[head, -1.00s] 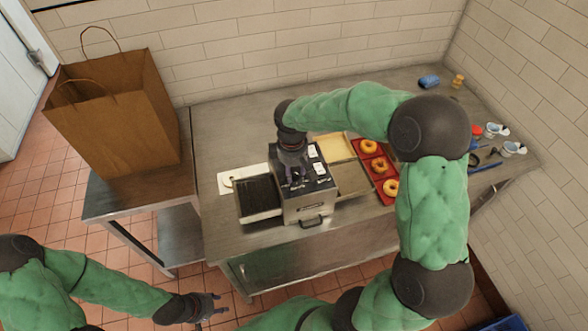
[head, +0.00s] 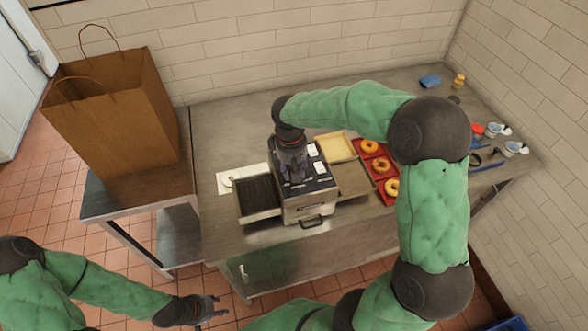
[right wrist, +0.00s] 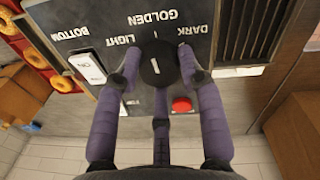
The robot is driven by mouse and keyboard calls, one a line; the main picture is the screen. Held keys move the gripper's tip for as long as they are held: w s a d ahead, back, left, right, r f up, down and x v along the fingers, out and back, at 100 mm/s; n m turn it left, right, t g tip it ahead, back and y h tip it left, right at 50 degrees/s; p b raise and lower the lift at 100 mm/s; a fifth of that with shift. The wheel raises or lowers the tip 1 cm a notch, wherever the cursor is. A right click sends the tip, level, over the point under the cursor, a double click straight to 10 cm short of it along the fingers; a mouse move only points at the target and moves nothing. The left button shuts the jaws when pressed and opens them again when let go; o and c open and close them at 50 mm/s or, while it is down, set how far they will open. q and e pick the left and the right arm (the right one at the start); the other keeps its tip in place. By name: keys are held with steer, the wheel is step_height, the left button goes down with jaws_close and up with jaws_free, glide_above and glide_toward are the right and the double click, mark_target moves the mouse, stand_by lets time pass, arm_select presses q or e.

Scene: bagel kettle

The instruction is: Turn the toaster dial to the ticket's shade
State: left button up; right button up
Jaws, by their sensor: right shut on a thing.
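The toaster (head: 309,204) stands on the steel table. Its black dial (right wrist: 158,64) shows in the right wrist view, with LIGHT, GOLDEN and DARK printed around it. The dial's short white mark stands nearly upright, roughly in line with GOLDEN; which end is the pointer I cannot tell. My right gripper (head: 293,176) is over the toaster top; its purple fingers (right wrist: 158,78) are shut on the dial from both sides. My left gripper (head: 217,307) is open and empty, low in front of the table. I cannot make out a ticket with a readable shade.
A red button (right wrist: 182,104) and a white switch (right wrist: 88,68) lie close to the dial. A red tray (head: 386,192) with bagels stands right of the toaster. A paper bag (head: 115,115) stands on the left side table. Small cups and tools lie at the far right.

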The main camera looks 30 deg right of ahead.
steer(key=shift+w+m, duration=0.1)
steer(key=shift+m, duration=0.3)
steer(key=o, duration=1.1)
steer(key=shift+o, duration=0.2)
step_height(320, 180, up, 12)
steer(key=shift+a, duration=0.45)
